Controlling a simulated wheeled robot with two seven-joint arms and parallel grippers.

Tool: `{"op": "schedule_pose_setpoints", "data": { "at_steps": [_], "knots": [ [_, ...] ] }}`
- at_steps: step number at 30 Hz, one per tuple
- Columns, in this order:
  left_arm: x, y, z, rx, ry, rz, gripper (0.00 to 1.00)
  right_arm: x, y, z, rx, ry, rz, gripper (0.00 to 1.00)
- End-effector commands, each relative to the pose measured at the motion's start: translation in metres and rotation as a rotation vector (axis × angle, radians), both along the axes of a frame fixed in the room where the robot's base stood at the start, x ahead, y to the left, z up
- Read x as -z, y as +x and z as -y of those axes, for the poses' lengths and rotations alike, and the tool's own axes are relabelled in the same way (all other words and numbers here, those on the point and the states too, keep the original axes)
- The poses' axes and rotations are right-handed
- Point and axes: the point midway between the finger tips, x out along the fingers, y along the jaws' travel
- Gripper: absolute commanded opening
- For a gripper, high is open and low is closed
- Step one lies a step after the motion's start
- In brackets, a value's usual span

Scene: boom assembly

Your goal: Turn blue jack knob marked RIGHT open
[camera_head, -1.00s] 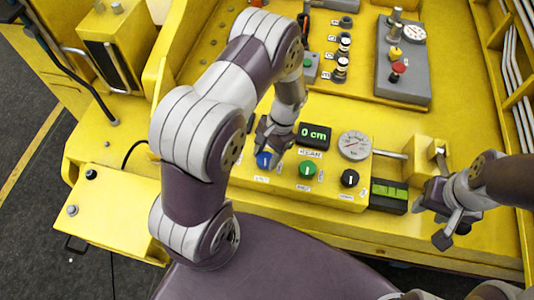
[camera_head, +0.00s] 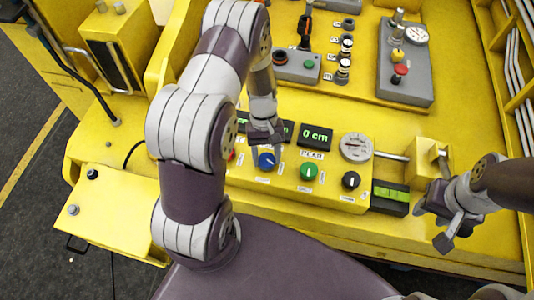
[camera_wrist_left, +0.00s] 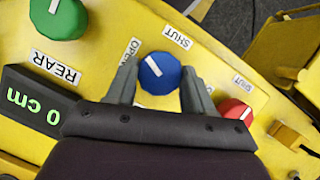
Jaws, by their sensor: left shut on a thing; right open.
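The blue knob (camera_head: 266,160) sits on the yellow control panel's front face, between a red knob and a green knob. In the left wrist view the blue knob (camera_wrist_left: 160,73) has a white pointer line tilted up and left, toward the OPEN label (camera_wrist_left: 130,50); the SHUT label (camera_wrist_left: 178,37) is up and right. My left gripper (camera_head: 266,148) is shut on the blue knob, with one finger on each side of it in the wrist view (camera_wrist_left: 160,88). No RIGHT marking is readable. My right gripper (camera_head: 442,222) is open and empty at the panel's right.
The green knob (camera_head: 309,171), black knob (camera_head: 351,180) and partly hidden red knob (camera_wrist_left: 235,111) are close by. A display (camera_head: 315,136) reads 0 cm beside a round gauge (camera_head: 356,147). A green level (camera_head: 390,196) lies near my right gripper.

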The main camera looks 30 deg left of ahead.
Motion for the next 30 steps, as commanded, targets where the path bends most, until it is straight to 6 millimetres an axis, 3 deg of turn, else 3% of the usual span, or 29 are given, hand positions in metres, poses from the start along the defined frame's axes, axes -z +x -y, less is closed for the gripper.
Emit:
{"op": "schedule_pose_setpoints", "data": {
  "at_steps": [15,30],
  "knots": [
    [-0.0006,-0.0002,-0.0023,-0.350,0.001,0.004,0.22,0.0001,0.0000,0.0000,0.000,0.000,0.000,0.43],
    [-0.0007,-0.0008,-0.0022,-0.428,0.000,0.004,0.22,0.0004,-0.0001,0.0000,0.000,0.000,0.000,0.43]
  ]
}}
